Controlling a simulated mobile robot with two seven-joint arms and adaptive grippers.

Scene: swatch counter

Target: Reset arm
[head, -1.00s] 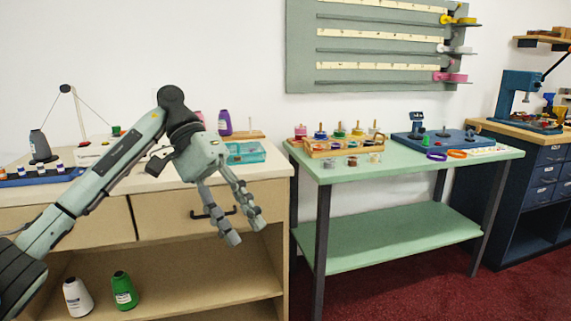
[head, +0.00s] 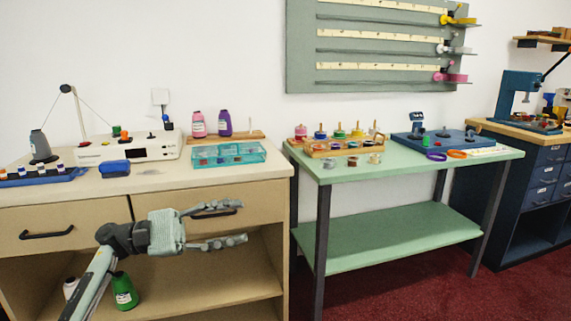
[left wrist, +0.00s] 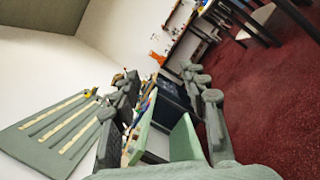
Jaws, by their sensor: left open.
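My left gripper (head: 232,226) is in front of the cabinet's drawers in the head view, below the counter top. Its fingers point right and are spread open, with nothing between them. The upper finger overlaps the right drawer's handle in the picture; I cannot tell whether it touches. In the left wrist view the gripper (left wrist: 165,100) also shows open and empty, with the green table (left wrist: 182,140) and wall board (left wrist: 62,125) beyond. My right gripper is not in view.
The wooden counter (head: 215,176) holds a white device (head: 130,150), a teal case (head: 228,153) and a blue rack (head: 38,177). A green cone (head: 123,292) stands on the lower shelf. The green table (head: 420,168) stands to the right. Red carpet (head: 400,290) is clear.

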